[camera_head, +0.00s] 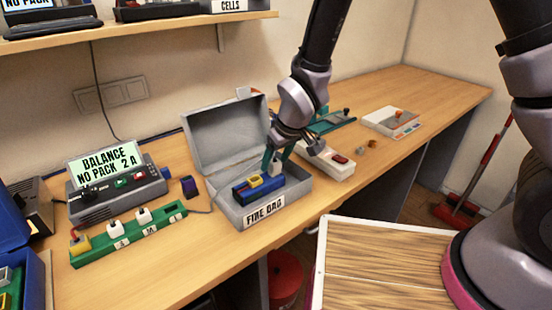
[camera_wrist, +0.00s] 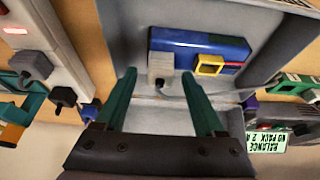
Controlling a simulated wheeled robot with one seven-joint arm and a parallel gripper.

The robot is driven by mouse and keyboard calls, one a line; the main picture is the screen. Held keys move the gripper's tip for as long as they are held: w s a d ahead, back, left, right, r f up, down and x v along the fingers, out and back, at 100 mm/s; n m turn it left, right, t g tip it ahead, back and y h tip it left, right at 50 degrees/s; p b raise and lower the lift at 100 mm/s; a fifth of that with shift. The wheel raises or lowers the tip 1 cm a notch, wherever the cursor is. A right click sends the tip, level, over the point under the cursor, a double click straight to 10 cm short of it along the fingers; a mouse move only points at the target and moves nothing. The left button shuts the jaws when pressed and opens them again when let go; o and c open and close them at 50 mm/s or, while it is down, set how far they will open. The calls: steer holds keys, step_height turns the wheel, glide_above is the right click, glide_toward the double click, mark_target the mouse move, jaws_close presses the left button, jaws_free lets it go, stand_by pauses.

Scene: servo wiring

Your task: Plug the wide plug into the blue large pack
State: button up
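The large blue pack (camera_head: 250,190) lies in the open grey metal box (camera_head: 290,195) labelled FIRE BAG. It also shows in the wrist view (camera_wrist: 195,43), with a yellow-rimmed socket (camera_wrist: 209,66) and a red strip on its side. A pale grey plug (camera_wrist: 160,66) with a thin lead sits against the pack beside the yellow socket; I cannot tell how deep it is seated. My gripper (camera_wrist: 159,76) is open, with its teal fingers on either side of the plug and a gap to each. In the head view, my gripper (camera_head: 273,161) is above the pack's right end.
A green strip (camera_head: 130,235) with several plugs lies left of the box. Behind it, the charger (camera_head: 118,190) display reads "BALANCE NO PACK 2 A". The box's raised lid (camera_head: 225,135) stands behind my gripper. A white unit (camera_head: 328,163) with a red switch is at right.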

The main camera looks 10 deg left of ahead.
steer(key=v, duration=1)
steer(key=shift+s+d+r, duration=0.15)
steer(key=shift+r, duration=0.15)
